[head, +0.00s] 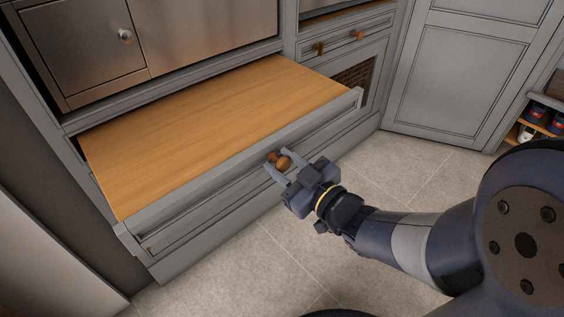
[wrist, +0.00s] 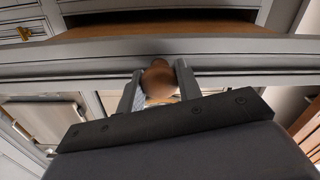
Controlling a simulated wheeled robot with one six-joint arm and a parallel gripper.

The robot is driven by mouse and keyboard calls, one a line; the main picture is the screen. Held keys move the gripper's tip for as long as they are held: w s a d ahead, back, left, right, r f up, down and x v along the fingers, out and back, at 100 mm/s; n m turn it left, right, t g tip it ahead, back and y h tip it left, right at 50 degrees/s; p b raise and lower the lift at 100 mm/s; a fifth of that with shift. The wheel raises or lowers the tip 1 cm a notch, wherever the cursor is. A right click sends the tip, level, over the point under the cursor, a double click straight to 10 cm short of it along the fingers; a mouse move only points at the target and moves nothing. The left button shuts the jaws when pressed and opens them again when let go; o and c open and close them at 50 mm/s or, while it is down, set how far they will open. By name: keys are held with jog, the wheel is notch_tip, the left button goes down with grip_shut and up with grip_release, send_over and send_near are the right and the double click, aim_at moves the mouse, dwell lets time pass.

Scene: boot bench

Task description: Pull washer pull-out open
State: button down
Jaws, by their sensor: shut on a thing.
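The washer pull-out (head: 180,135) is a grey-fronted drawer with a flat wooden top, and it stands well out from the cabinet below the steel appliance. Its round brown knobs (head: 283,162) sit near the middle of the front. My gripper (head: 279,168) is at the front with its fingers on either side of a knob, shut on it. In the wrist view, the brown knob (wrist: 159,80) shows between the two grey fingers, against the pull-out's front (wrist: 90,63). The lower part of the knob is partly hidden by my gripper.
A steel appliance (head: 200,35) is above the pull-out. A tall grey door (head: 450,75) and a shoe shelf (head: 540,120) stand further right. The tiled floor (head: 265,260) in front is clear.

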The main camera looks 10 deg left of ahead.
jog(key=c, duration=1.1)
grip_release()
jog(key=shift+o, duration=0.2)
jog(key=p+v, duration=0.1)
jog(key=v, duration=0.9)
jog(key=shift+s+d, duration=0.2)
jog(key=shift+s, duration=0.15)
jog(key=shift+w+a, duration=0.1)
jog(key=b+x, duration=0.1)
jog(key=x, duration=0.8)
jog(key=shift+w+a, duration=0.55)
